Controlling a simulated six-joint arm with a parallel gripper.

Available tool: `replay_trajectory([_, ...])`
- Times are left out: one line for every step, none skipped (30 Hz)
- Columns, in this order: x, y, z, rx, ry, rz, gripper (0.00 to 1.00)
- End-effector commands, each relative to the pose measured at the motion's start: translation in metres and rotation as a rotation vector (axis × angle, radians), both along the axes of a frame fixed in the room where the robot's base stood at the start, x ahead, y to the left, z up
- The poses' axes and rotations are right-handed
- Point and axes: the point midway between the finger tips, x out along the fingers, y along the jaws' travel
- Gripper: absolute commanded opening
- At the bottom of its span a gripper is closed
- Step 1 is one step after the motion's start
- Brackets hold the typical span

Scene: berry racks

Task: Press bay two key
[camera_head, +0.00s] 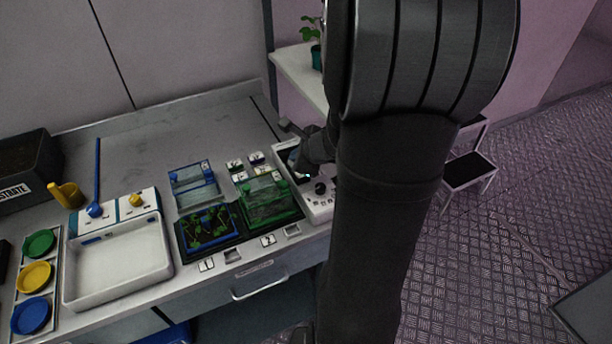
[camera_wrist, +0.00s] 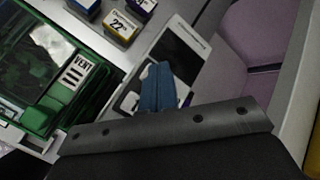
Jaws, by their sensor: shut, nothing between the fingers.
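In the head view, a tag marked 2 (camera_head: 268,241) sits on the bench front below the green-lidded box (camera_head: 270,212). A small grey square key (camera_head: 292,230) is just right of that tag. A tag marked 1 (camera_head: 206,265) with a similar square (camera_head: 232,256) sits further left. My gripper (camera_head: 303,175) is over the white control panel (camera_head: 320,208), behind and right of the bay two tag, partly hidden by my arm. In the wrist view my blue fingers (camera_wrist: 158,90) are together and empty above the panel (camera_wrist: 178,55). Whether they touch it is unclear.
The green box (camera_wrist: 55,75) with a VENT label lies left of the fingers in the wrist view, with small labelled boxes (camera_wrist: 125,20) beyond. In the head view, a blue tray with plants (camera_head: 208,240), a white tray (camera_head: 115,265) and coloured dishes (camera_head: 35,277) stand to the left.

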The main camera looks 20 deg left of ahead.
Motion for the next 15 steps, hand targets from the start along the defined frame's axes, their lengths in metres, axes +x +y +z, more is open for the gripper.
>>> replay_trajectory([0.0,0.0,-0.001,0.0,0.001,0.0,0.0])
replay_trajectory([0.0,0.0,-0.001,0.0,0.001,0.0,0.0])
replay_trajectory([0.0,0.0,-0.001,0.0,0.001,-0.001,0.0])
replay_trajectory([0.0,0.0,-0.001,0.0,0.001,-0.001,0.0])
replay_trajectory([0.0,0.0,-0.001,0.0,0.001,-0.001,0.0])
replay_trajectory([0.0,0.0,-0.001,0.0,0.001,-0.001,0.0])
replay_trajectory([0.0,0.0,0.0,0.0,0.0,0.0,0.0])
replay_trajectory([0.0,0.0,0.0,0.0,0.0,0.0,0.0])
replay_trajectory([0.0,0.0,0.002,0.0,0.0,0.0,0.0])
replay_trajectory([0.0,0.0,0.003,0.002,0.0,-0.001,0.0])
replay_trajectory([0.0,0.0,0.004,0.002,0.0,-0.001,0.0])
replay_trajectory([0.0,0.0,0.006,0.0,-0.001,0.001,0.0])
replay_trajectory([0.0,0.0,0.008,0.001,0.0,0.001,0.0])
replay_trajectory([0.0,0.0,0.009,0.002,0.0,-0.001,0.0])
replay_trajectory([0.0,0.0,0.011,0.001,0.0,0.001,0.0])
